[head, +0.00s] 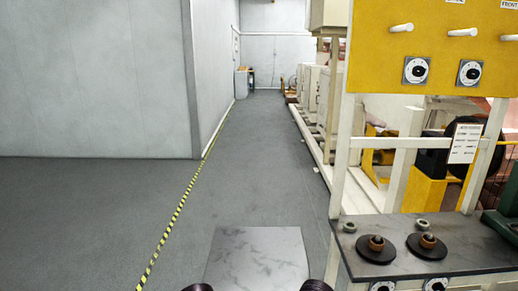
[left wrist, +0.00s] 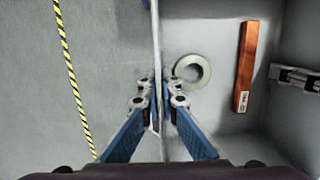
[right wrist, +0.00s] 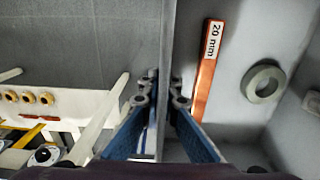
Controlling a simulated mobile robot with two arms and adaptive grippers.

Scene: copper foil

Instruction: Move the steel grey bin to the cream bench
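The steel grey bin shows in the left wrist view (left wrist: 215,120) and the right wrist view (right wrist: 235,55). Inside lie a copper bar (left wrist: 247,65) with a white end label, reading "20 mm" in the right wrist view, and a pale grey-green ring (left wrist: 188,72). My left gripper (left wrist: 158,90) has its fingers on either side of one bin wall, closed on it. My right gripper (right wrist: 160,88) is closed the same way on another wall. The bin's contents do not show in the head view. I cannot identify the cream bench with certainty.
A cream-framed machine (head: 340,170) with a yellow panel (head: 425,60) and grey top stands close on the right. Open grey floor (head: 240,150) runs ahead. Yellow-black tape (head: 178,213) and a pale wall lie left. A flat grey surface (head: 257,258) at the bottom is unclear.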

